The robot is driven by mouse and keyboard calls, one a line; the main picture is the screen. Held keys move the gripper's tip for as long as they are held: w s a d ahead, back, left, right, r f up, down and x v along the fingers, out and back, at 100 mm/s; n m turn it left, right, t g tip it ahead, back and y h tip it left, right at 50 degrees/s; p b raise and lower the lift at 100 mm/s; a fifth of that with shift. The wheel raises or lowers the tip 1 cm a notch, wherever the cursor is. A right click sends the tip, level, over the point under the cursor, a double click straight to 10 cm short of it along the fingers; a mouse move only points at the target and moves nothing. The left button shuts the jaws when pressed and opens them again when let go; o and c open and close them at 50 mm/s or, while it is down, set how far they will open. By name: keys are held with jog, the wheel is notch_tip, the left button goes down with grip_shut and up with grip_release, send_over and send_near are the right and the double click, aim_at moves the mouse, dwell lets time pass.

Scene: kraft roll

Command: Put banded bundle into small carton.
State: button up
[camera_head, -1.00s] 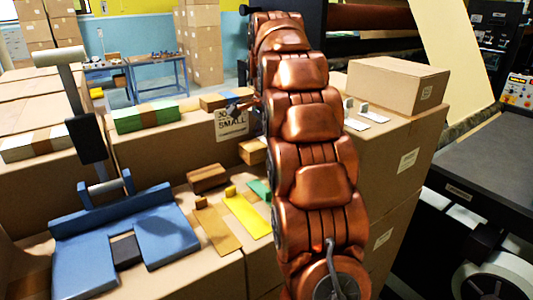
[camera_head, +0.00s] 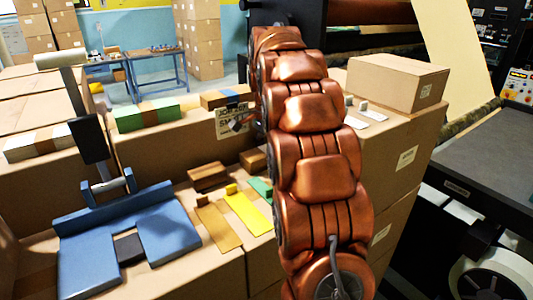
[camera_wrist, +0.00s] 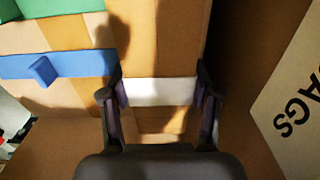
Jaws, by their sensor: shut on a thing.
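In the wrist view my gripper (camera_wrist: 159,88) has its two dark fingers on either side of a brown piece with a white band (camera_wrist: 160,93), and is shut on it. I take this as the banded bundle; its far side is not clear. In the head view my copper arm hides most of the gripper and what it holds. A large carton with a label reading SMALL (camera_head: 229,118) stands behind, its label partly covered. I cannot tell whether this is the small carton.
A green-banded bundle (camera_head: 146,116) and a blue-banded bundle (camera_head: 224,99) lie on the large carton. Two brown blocks (camera_head: 207,176) (camera_head: 252,160), coloured strips (camera_head: 247,213) and a blue fixture (camera_head: 125,240) sit in front. A closed box (camera_head: 398,82) stands at right.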

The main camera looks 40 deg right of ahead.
jog(key=o, duration=1.3)
